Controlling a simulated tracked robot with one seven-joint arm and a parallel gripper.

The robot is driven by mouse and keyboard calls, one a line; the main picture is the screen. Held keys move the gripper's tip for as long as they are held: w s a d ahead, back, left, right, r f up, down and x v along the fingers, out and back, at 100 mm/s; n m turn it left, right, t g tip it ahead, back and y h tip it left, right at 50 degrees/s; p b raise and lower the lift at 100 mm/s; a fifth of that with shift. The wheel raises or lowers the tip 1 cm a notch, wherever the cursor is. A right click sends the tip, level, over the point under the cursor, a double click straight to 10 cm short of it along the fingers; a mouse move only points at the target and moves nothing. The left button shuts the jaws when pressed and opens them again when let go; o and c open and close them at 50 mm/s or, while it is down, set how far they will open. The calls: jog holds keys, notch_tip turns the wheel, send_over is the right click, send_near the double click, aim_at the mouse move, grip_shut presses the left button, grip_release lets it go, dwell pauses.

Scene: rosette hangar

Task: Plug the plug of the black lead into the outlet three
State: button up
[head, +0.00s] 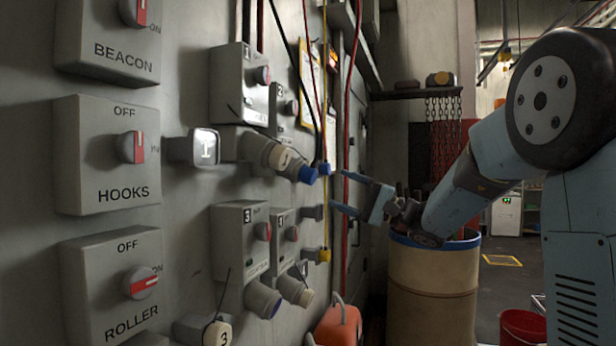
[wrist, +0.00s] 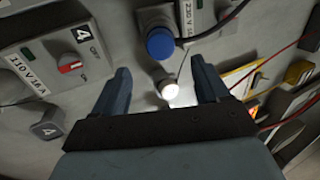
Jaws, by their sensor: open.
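The black lead runs down the wall in the head view, and its blue plug (head: 325,169) appears to sit on a small wall holder. A blue round end (wrist: 160,43) with a black cable beside it shows in the wrist view. The box that seems marked 3 (head: 240,245) has a blue-rimmed outlet (head: 262,300) below it, angled downward. My gripper (head: 340,197) is open, beside the wall just below the blue plug. A brightly lit round peg (wrist: 170,90) shows between my fingers, which look empty.
Switch boxes BEACON (head: 110,45), HOOKS (head: 110,155) and ROLLER (head: 112,290) cover the left wall. A yellow plug (head: 323,255) hangs below the gripper. Red cables (head: 352,110) hang close by. A drum (head: 432,285) stands below my arm. Box 4 (wrist: 62,65) is at the wrist view's left.

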aim_at(315, 178)
jog(key=shift+x, duration=4.4)
jog(key=shift+r, duration=0.1)
grip_shut()
jog(key=shift+d, duration=0.15)
jog(key=shift+v, duration=2.85)
